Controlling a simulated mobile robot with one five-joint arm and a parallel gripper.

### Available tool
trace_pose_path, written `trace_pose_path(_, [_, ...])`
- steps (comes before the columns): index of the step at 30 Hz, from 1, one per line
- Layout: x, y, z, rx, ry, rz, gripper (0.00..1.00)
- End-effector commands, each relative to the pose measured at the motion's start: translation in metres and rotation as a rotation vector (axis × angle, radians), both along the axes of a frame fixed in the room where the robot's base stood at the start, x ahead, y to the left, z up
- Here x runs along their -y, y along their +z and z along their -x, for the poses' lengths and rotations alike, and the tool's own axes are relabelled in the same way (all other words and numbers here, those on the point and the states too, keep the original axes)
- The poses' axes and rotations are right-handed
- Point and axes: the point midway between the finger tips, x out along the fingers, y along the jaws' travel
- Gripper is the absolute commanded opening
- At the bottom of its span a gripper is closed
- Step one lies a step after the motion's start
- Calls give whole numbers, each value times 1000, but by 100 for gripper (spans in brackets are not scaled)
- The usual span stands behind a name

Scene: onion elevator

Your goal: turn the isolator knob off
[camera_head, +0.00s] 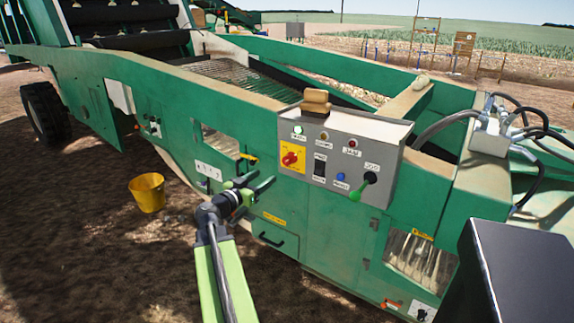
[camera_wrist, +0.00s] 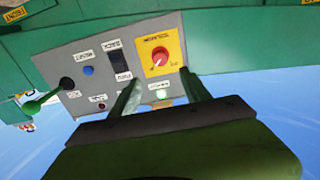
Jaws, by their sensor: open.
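The isolator knob (camera_head: 290,158) is red and sits on a yellow plate at the left of the grey control panel (camera_head: 336,152). In the wrist view, where the panel appears upside down, the knob (camera_wrist: 160,57) shows whole, with a small pale mark near its lower edge. I cannot read which setting it points to. My gripper (camera_head: 263,172) is open and empty, a little left of and below the knob in the head view. In the wrist view its two fingertips (camera_wrist: 160,80) point at the yellow plate, one towards each side of the knob, apparently short of it.
The panel also carries a green-handled lever (camera_head: 362,187), a black switch (camera_head: 319,167), a blue button (camera_head: 340,177) and lamps. A tan object (camera_head: 315,101) lies on top. A yellow bucket (camera_head: 147,192) stands on the soil. Hoses (camera_head: 520,120) run at the right.

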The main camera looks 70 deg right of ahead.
Motion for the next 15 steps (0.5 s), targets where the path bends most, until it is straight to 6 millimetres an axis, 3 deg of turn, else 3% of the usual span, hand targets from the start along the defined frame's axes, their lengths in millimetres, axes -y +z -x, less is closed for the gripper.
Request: trace_pose_path(15, [123, -1, 30, 0, -1, -2, 55])
